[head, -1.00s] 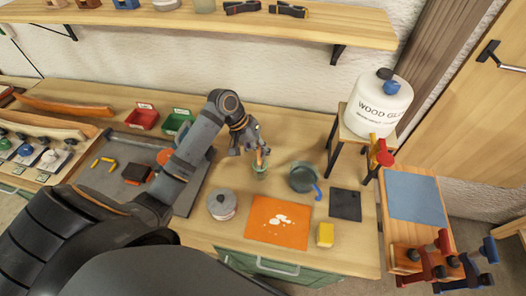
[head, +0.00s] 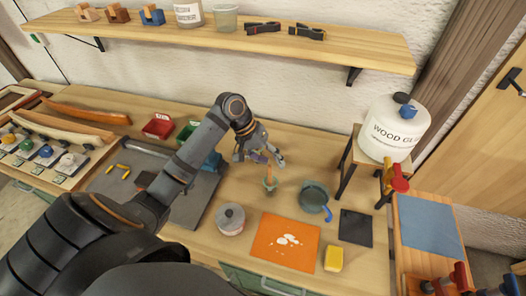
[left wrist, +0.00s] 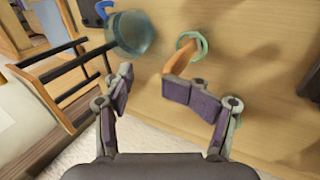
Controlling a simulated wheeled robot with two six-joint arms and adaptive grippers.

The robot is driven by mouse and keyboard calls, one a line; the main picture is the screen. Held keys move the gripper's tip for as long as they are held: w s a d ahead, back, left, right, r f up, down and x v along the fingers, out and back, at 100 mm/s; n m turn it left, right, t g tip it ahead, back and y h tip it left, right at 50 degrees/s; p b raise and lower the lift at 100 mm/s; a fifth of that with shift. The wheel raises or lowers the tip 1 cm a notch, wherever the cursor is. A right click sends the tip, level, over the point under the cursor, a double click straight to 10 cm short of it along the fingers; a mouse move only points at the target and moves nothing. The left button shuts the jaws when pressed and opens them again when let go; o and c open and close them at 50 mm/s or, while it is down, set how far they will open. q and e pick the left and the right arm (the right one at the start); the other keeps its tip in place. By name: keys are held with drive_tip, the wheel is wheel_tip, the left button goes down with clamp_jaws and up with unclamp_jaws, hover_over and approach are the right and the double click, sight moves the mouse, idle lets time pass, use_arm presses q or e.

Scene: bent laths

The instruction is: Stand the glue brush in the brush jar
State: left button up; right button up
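The glue brush (head: 268,174), with an orange-brown wooden handle, stands in the small green brush jar (head: 270,186) on the bench. The handle leans a little. In the left wrist view the brush handle (left wrist: 182,58) rises out of the jar's pale green rim (left wrist: 203,42); its bristle end is hidden in the jar. My left gripper (head: 261,158) is open and empty, just behind the brush and apart from it. The left wrist view shows its spread fingers (left wrist: 149,92) with nothing between them. My right gripper is not in view.
A grey-green pot (head: 312,197) with a blue handle stands right of the jar; a lidded tin (head: 231,218) stands front left. An orange mat (head: 270,245), a yellow block (head: 334,259) and a dark square (head: 356,228) lie in front. A wood glue jug (head: 393,128) stands on a rack.

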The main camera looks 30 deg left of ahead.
use_arm(q)
drive_tip(key=v, duration=0.8)
idle(0.9)
